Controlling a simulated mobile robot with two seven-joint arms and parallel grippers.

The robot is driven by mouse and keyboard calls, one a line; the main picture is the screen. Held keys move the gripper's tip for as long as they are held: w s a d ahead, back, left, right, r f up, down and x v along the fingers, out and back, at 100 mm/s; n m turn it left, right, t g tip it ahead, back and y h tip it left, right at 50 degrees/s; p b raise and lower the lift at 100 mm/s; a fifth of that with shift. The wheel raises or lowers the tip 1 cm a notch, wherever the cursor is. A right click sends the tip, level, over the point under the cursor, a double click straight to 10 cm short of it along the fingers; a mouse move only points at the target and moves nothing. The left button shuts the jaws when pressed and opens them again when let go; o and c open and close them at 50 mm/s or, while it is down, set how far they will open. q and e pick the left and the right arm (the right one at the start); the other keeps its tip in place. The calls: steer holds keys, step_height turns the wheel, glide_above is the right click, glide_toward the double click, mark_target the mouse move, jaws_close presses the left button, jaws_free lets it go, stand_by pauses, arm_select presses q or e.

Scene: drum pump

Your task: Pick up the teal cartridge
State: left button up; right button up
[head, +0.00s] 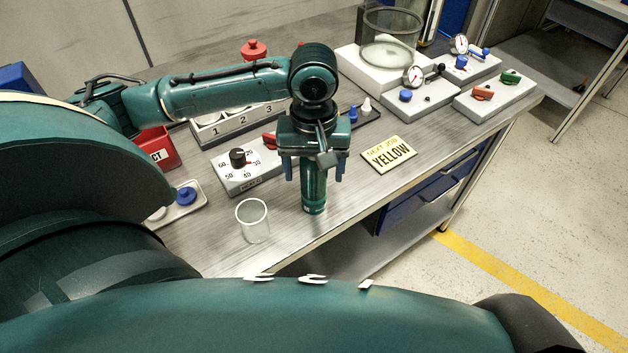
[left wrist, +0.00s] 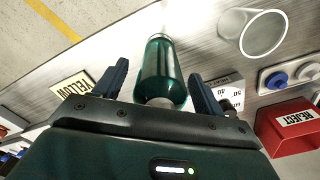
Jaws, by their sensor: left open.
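The teal cartridge (head: 314,195) stands upright on the grey bench near its front edge; its upper part is hidden behind my gripper in the head view. My left gripper (head: 314,172) is above it, pointing down, with one finger on each side. In the left wrist view the cartridge (left wrist: 160,72) lies between the two dark fingers (left wrist: 158,80), with a visible gap on both sides. The jaws are open and hold nothing. My right gripper is in neither view.
A clear cup (head: 252,221) stands left of the cartridge. Behind are a dial box (head: 232,180) and a yellow "YELLOW" card (head: 388,154). A red reject bin (head: 158,150) and a tray with a blue cap (head: 186,196) are at left. Gauge blocks (head: 420,104) stand back right.

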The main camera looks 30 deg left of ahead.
arm_select(q)
steer(key=c, duration=1.2)
